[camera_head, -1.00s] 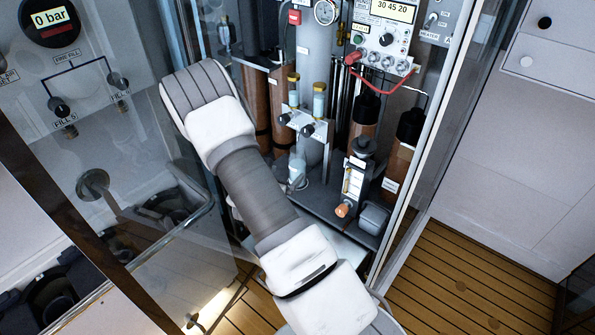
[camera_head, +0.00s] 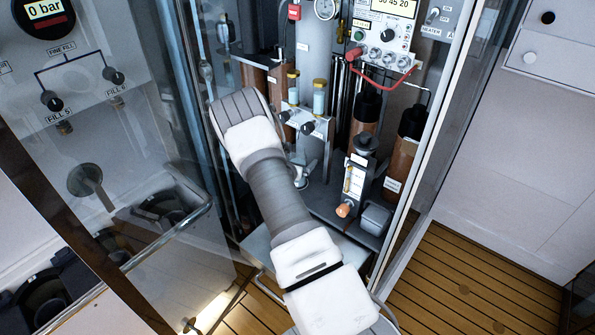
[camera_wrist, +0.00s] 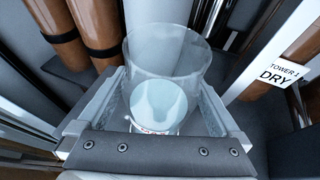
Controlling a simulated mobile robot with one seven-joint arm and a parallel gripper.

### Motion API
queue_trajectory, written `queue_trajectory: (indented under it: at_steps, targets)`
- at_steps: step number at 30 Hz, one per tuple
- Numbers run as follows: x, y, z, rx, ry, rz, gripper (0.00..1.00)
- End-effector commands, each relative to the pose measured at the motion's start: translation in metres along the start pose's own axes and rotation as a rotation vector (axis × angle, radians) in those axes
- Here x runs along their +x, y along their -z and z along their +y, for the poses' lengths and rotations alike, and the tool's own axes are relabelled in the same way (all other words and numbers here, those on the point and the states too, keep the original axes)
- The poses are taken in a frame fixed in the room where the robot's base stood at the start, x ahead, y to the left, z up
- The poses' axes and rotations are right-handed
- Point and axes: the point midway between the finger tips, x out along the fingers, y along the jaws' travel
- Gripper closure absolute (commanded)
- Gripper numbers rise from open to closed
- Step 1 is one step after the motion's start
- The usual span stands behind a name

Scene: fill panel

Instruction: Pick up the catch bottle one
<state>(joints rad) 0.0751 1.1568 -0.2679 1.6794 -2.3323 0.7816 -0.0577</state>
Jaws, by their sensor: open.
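A clear, open-topped glass vessel (camera_wrist: 166,52), which looks like the catch bottle, stands upright in the wrist view. My gripper (camera_wrist: 165,92) is open, with one finger to the left of the vessel and one to the right. The vessel's lower part sits between the fingers, and I cannot tell whether either finger touches it. Its base is partly hidden behind the dark gripper bar with screws. In the head view my arm covers most of this spot, and the vessel cannot be made out clearly.
A valve block (camera_head: 305,120) with black knobs and yellow-capped vials is just above. Brown cylinders (camera_head: 364,118) stand to the right, one labelled TOWER 1 DRY (camera_wrist: 277,72) in the wrist view. A glass door (camera_head: 150,150) is at left.

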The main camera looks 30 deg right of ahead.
Motion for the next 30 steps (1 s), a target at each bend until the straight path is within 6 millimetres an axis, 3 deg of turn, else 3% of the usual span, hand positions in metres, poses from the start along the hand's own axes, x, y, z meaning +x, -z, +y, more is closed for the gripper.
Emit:
queue_trajectory:
  at_steps: [8,22,30]
  targets:
    - [0.0046,-0.0002,0.0004,-0.001,-0.001,0.000,0.00]
    - [0.0042,-0.0001,0.0005,-0.001,-0.001,0.000,0.81]
    - [0.0038,-0.0015,0.0006,0.000,-0.001,0.000,0.83]
